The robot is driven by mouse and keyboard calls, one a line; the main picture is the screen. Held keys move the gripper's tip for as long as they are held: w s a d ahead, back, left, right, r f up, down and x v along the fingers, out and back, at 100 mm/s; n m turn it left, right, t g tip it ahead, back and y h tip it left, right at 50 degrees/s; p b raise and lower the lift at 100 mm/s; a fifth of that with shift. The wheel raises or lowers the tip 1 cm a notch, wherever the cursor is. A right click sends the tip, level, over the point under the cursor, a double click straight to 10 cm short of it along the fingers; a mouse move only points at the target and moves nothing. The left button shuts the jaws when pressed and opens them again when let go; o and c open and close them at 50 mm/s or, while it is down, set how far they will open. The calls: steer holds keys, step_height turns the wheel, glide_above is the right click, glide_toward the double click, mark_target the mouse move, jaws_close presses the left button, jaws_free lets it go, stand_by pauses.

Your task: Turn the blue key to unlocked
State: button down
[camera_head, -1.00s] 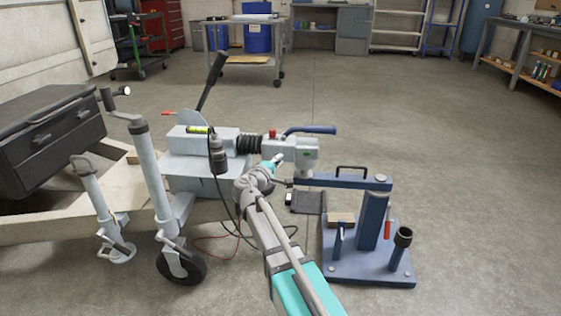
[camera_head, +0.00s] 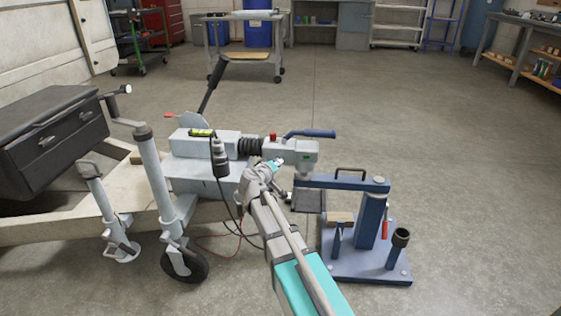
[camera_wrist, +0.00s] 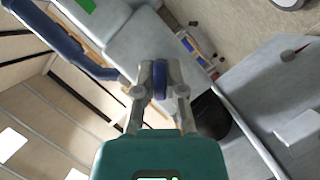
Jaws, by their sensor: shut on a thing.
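The blue key (camera_wrist: 160,82) shows in the wrist view, upright between the two grey fingertips of my gripper (camera_wrist: 160,92). My gripper is shut on it. In the head view my gripper (camera_head: 274,166) is low against the near side of the grey hitch coupling (camera_head: 302,151), and my arm hides the key and its lock there. The key's turned position cannot be read. The coupling has a blue lever handle (camera_head: 312,133) on top, which also shows at the upper left of the wrist view (camera_wrist: 62,42).
A blue stand (camera_head: 367,264) with an upright post and arm is just right of the coupling. A jockey wheel (camera_head: 185,264) and a dark box (camera_head: 50,145) are on the left. A black lever (camera_head: 212,82) rises behind the drawbar.

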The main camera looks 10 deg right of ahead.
steer(key=m+y+p, duration=0.1)
steer(key=m+y, duration=0.2)
steer(key=shift+a+r+m+p, duration=0.1)
steer(key=shift+m+p, duration=0.3)
steer(key=shift+w+m+t+y, duration=0.15)
steer(key=shift+m+t+y, duration=0.25)
steer(key=shift+m+y, duration=0.8)
steer(key=shift+m, duration=0.3)
steer(key=c, duration=0.7)
jaws_free()
steer(key=shift+h, duration=0.3)
